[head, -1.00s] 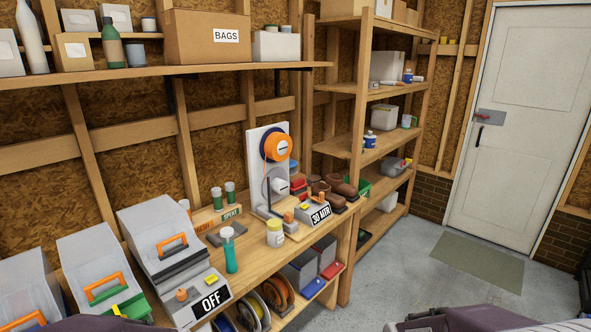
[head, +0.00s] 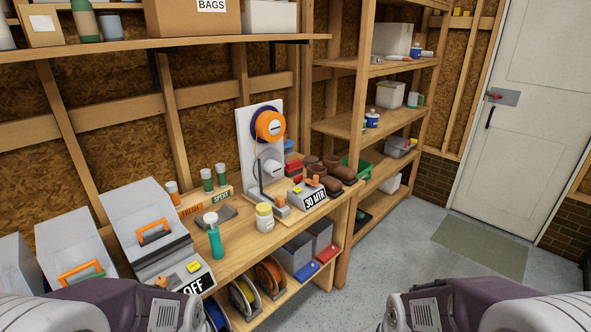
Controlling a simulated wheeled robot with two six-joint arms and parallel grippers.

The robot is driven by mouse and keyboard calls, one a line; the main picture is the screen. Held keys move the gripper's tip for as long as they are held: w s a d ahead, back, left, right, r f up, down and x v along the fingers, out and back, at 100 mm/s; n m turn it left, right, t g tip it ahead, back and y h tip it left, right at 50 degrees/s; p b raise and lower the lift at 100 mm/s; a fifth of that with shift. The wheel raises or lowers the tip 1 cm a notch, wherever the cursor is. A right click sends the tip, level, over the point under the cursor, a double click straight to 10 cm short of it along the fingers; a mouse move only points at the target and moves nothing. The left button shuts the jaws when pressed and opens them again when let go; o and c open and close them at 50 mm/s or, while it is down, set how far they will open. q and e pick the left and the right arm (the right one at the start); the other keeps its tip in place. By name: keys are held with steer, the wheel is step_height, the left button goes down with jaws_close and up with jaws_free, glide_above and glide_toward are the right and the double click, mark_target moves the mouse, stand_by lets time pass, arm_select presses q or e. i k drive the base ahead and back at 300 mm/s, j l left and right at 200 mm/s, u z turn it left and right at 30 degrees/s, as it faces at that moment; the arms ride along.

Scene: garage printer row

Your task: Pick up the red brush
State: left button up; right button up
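I cannot make out a red brush for certain in the head view. Parts of my two arms show at the bottom left and bottom right edges. Neither gripper's fingers are in view.
A wooden bench (head: 236,254) runs along the left wall, with grey printers (head: 146,222), a teal bottle (head: 214,240), a lidded jar (head: 264,217) and the spool stand (head: 246,150). Shelving (head: 345,122) stands beyond it. The floor (head: 400,255) at the right is clear.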

mark_target(294, 167)
steer(key=i+l+u, duration=0.1)
steer(key=i+l, duration=0.25)
steer(key=i+l+u, duration=0.1)
steer(key=i+l, duration=0.6)
steer(key=i+l+u, duration=0.15)
steer(key=i+l, duration=0.2)
steer(key=i+l+u, duration=0.1)
steer(key=i+l, duration=0.2)
steer(key=l, duration=0.15)
steer(key=i+l+u, duration=0.1)
steer(key=i+l, duration=0.2)
steer(key=l, duration=0.15)
steer(key=i+l+u, duration=0.1)
steer(key=i+l, duration=0.15)
steer(key=l, duration=0.25)
